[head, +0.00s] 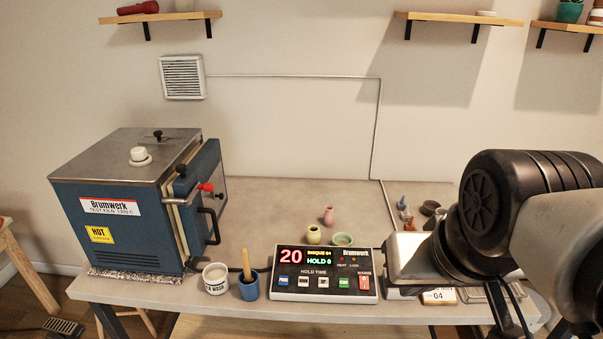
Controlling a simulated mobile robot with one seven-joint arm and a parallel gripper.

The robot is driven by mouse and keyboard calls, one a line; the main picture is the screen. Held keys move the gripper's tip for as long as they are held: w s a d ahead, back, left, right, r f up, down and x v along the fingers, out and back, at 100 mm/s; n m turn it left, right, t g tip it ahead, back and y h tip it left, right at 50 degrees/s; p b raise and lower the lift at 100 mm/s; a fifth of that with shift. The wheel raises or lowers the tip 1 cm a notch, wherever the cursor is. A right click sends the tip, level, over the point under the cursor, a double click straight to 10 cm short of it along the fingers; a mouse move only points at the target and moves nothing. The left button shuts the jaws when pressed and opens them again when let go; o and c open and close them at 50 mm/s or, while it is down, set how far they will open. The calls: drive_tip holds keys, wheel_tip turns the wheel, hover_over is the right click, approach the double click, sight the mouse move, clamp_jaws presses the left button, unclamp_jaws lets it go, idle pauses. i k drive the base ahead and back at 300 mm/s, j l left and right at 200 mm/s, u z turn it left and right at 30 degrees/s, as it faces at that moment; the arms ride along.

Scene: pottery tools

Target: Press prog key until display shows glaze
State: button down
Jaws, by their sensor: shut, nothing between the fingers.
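The kiln controller (325,278) lies on the front of the table, its keys facing me. Its display (305,256) shows a red 20, a small yellow line that seems to read bisque 04, and a green HOLD 0. The blue prog key (283,281) is leftmost in the key row, with two white keys, a green key and a red key to its right. My arm fills the right side. My gripper (512,318) seems to be the dark part low at the right, shut and empty, well right of the controller; its tips are hard to make out.
A blue kiln (140,200) stands on the left. A white cup (216,278) and a blue cup (249,287) with a yellow-handled tool stand left of the controller. Small pots, a yellow one (313,234) among them, stand behind it. The rear middle of the table is clear.

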sight(284, 280)
drive_tip(key=u, duration=0.7)
drive_tip(key=j+z, duration=0.35)
drive_tip(key=l+z, duration=0.1)
drive_tip(key=l+u, duration=0.2)
drive_tip(key=l, duration=0.25)
drive_tip(key=k, duration=0.45)
drive_tip(key=u, duration=0.3)
drive_tip(key=i+j+z, duration=0.3)
drive_tip(key=j, duration=0.25)
drive_tip(key=i, duration=0.1)
